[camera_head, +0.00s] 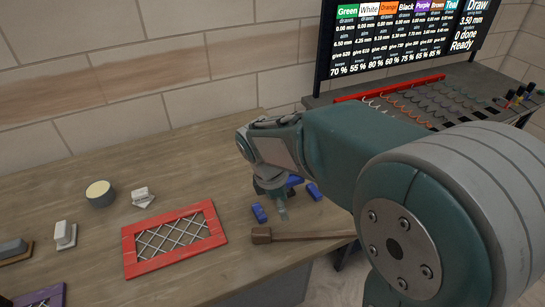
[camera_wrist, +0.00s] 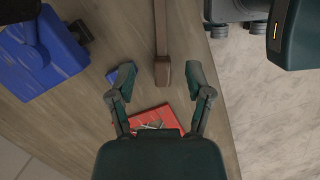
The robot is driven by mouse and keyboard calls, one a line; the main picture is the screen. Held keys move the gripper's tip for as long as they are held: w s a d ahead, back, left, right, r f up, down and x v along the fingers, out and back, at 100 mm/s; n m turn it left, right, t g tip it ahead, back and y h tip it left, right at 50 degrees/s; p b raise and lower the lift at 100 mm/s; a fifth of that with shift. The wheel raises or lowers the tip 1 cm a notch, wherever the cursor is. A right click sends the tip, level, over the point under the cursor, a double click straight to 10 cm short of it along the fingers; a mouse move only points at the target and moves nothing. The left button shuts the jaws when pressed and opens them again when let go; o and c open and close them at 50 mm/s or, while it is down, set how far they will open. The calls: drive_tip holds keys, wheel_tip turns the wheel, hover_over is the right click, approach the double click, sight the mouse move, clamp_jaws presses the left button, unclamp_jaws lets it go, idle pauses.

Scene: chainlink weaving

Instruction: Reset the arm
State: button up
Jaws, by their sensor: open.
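My arm reaches over the wooden table (camera_head: 60,200) from the right.
A side table with wire hooks (camera_head: 420,100) and a red bar (camera_head: 388,88) is at back right, under a screen (camera_head: 400,38). A large blue thing (camera_wrist: 42,55) shows in the wrist view.

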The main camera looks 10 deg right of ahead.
drive_tip(key=s+d+r+m+t+y, duration=0.1)
drive_tip(key=s+d+r+m+t, duration=0.2)
drive_tip(key=s+r+m, duration=0.2)
drive_tip(key=s+d+r+m+t+y, duration=0.1)
drive_tip(key=s+d+r+m, duration=0.3)
drive_tip(key=s+m, duration=0.6)
drive_tip(key=shift+r+m+t+y, duration=0.4)
drive_tip(key=shift+m+t, duration=0.5)
drive_tip(key=shift+m, duration=0.1)
drive_tip(key=shift+w+d, duration=0.1)
idle(0.5)
